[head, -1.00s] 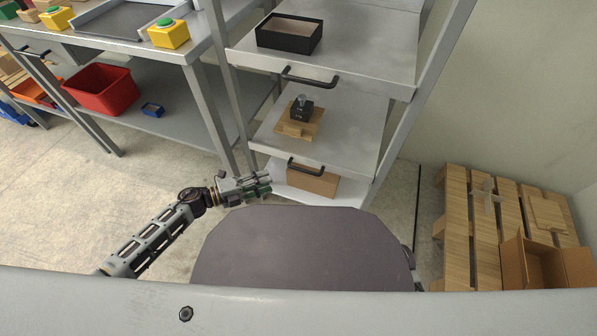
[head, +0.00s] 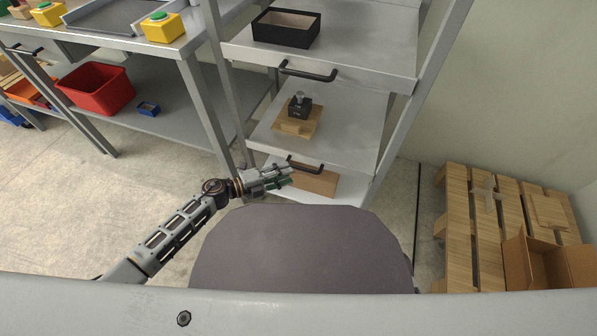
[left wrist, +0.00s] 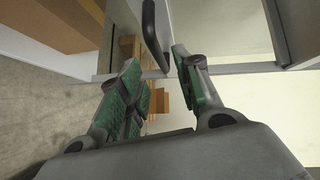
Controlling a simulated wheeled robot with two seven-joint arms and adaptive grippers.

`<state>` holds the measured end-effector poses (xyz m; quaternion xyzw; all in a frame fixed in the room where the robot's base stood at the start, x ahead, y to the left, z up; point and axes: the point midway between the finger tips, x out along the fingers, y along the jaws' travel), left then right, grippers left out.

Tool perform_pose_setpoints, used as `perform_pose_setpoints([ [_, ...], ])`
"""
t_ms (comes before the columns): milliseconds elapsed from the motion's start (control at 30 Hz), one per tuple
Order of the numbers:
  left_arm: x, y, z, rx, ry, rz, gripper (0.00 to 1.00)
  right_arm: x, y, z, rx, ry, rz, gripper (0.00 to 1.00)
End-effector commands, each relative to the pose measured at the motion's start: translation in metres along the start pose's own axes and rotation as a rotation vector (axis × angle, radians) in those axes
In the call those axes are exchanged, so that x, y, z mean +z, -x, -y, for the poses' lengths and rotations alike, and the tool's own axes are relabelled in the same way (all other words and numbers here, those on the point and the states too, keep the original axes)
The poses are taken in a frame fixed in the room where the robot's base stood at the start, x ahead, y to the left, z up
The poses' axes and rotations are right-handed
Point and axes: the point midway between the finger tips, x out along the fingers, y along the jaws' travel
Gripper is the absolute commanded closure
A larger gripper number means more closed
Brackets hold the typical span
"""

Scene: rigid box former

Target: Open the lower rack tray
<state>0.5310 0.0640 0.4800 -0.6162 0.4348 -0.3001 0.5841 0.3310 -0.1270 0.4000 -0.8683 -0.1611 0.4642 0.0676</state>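The rack's lower tray (head: 346,137) is a grey shelf with a black bar handle (head: 306,165) on its front edge. My left gripper (head: 290,177) is just left of this handle in the head view, close to it. In the left wrist view, the green-padded fingers (left wrist: 153,78) are spread apart with nothing between the pads. The black handle (left wrist: 152,35) shows ahead of the gap between the fingertips. I cannot tell whether a finger touches it. My right gripper is out of view.
A black device (head: 299,105) on a wooden board (head: 312,118) sits on the lower tray. The upper tray (head: 365,55) has its own handle (head: 307,71) and an open black box (head: 286,30). A cardboard box (head: 318,182) lies below. Pallets (head: 457,215) stand at right.

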Motion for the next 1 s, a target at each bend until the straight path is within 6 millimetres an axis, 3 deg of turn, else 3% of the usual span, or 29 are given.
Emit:
perform_pose_setpoints([
  [400, 0.0, -0.049, 0.0, -0.001, 0.0, -0.001, 0.66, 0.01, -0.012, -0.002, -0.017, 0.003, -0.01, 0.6],
  [867, -0.001, -0.057, 0.0, 0.0, 0.001, -0.001, 0.66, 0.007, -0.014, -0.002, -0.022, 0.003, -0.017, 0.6],
  [1000, 0.0, -0.057, 0.0, 0.0, 0.001, -0.001, 0.82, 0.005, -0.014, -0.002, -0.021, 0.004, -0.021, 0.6],
])
